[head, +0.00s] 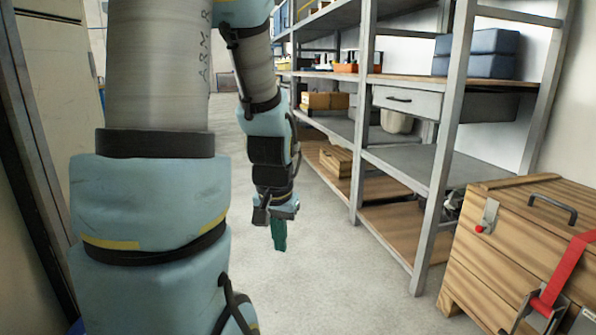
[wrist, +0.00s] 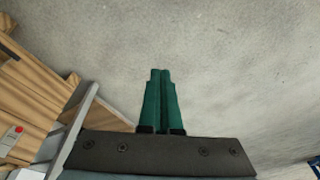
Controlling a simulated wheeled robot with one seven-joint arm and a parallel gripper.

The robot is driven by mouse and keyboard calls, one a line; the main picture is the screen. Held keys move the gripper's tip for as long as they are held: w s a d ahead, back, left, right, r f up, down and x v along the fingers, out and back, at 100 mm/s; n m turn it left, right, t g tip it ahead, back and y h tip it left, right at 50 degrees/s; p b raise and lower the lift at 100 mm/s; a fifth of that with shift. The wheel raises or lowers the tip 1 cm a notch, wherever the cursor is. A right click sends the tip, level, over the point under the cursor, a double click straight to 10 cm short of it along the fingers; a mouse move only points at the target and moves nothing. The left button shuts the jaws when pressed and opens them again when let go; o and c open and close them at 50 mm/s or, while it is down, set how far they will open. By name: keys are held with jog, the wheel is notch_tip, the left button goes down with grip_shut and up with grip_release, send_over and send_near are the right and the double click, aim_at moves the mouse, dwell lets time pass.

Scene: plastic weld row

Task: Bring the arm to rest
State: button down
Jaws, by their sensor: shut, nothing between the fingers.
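My arm hangs down in the head view, left of the shelving, with its large upper links filling the left side of the picture. My gripper (head: 279,235) is at its lower end, pointing down over the bare floor. In the wrist view the two green fingers of my gripper (wrist: 160,76) lie side by side, shut with nothing between them. Below the fingertips only grey floor (wrist: 235,70) shows.
Metal shelving (head: 435,185) with boxes and a drawer runs along the right. A wooden crate (head: 510,235) with a red strap stands at the front right. A dark door frame or post (head: 35,150) is at the far left. The aisle floor (head: 340,280) is clear.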

jog(key=s+a+r+n, duration=0.2)
jog(key=s+a+n, duration=0.1)
jog(key=s, duration=0.1)
jog(key=w+p+v, duration=0.2)
jog(key=p+v, duration=1)
jog(key=w+r+p+v, duration=0.1)
jog(key=w+p+v, duration=0.2)
jog(key=p+v, duration=0.9)
jog(key=w+d+p+v, duration=0.1)
jog(key=w+p+v, duration=0.1)
jog(key=p+v, duration=1)
jog(key=shift+w+d+r+m+g+p, duration=0.15)
jog(key=shift+w+r+m+g+p, duration=0.25)
jog(key=shift+r+p, duration=0.5)
jog(key=shift+f, duration=0.25)
